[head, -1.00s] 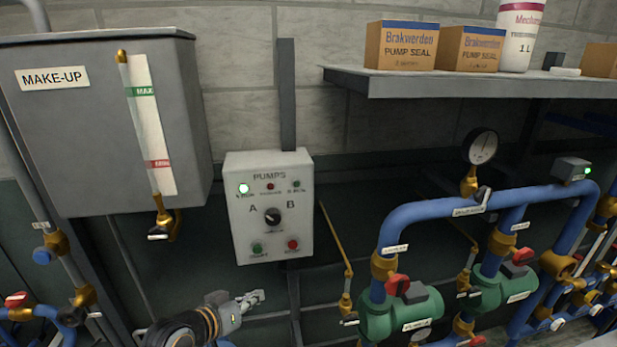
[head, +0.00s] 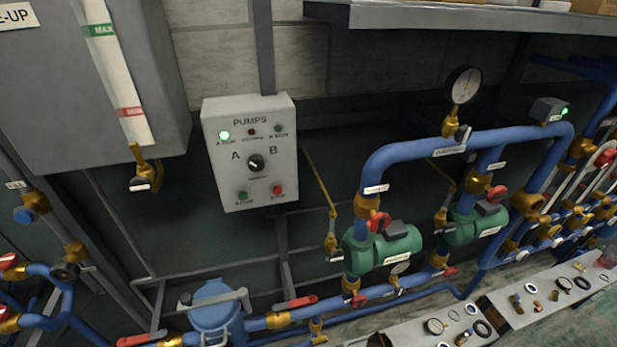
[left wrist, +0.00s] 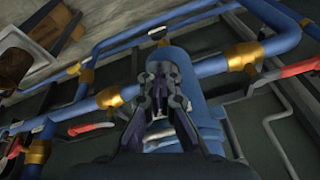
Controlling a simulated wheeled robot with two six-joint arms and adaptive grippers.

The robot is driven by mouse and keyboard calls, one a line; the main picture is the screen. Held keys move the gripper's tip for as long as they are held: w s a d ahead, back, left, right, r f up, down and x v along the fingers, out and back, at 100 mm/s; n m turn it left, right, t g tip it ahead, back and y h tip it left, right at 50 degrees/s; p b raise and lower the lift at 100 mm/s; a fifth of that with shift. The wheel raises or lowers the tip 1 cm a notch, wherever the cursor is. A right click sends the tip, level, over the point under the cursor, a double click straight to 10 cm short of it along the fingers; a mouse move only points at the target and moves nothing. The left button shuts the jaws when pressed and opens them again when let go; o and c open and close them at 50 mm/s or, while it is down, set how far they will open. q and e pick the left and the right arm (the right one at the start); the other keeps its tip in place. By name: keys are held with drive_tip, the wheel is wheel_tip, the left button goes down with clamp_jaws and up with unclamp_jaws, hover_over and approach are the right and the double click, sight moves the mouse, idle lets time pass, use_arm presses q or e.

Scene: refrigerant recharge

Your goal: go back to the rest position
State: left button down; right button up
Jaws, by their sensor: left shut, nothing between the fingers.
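My left gripper (left wrist: 165,100) shows in the left wrist view, shut with nothing between its fingers. Behind it in that view is a blue cylindrical vessel (left wrist: 175,62) on the blue pipework. The gripper looks apart from it, though the gap is hard to judge. Neither gripper shows in the head view. There the pump panel (head: 250,155) hangs on the wall with a green lamp lit at its upper left. The same blue vessel (head: 215,310) shows low in the head view.
Blue pipes (head: 440,145) with two green pumps (head: 383,248) fill the right. A make-up tank (head: 90,110) hangs upper left. A shelf (head: 450,20) juts out at the top. A low bench (head: 540,300) with loose fittings stands lower right. Red-handled valves (head: 295,303) stick out below.

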use_arm(q)
drive_tip(key=s+a+f, duration=0.1)
drive_tip(key=s+f, duration=0.3)
drive_tip(key=f, duration=0.4)
drive_tip(key=s+a+f, duration=0.1)
drive_tip(key=s+f, duration=0.2)
drive_tip(key=f, duration=0.5)
drive_tip(key=s+f+g, duration=0.1)
drive_tip(key=s+f, duration=1)
drive_tip(key=s, duration=0.4)
drive_tip(key=shift+g, duration=0.3)
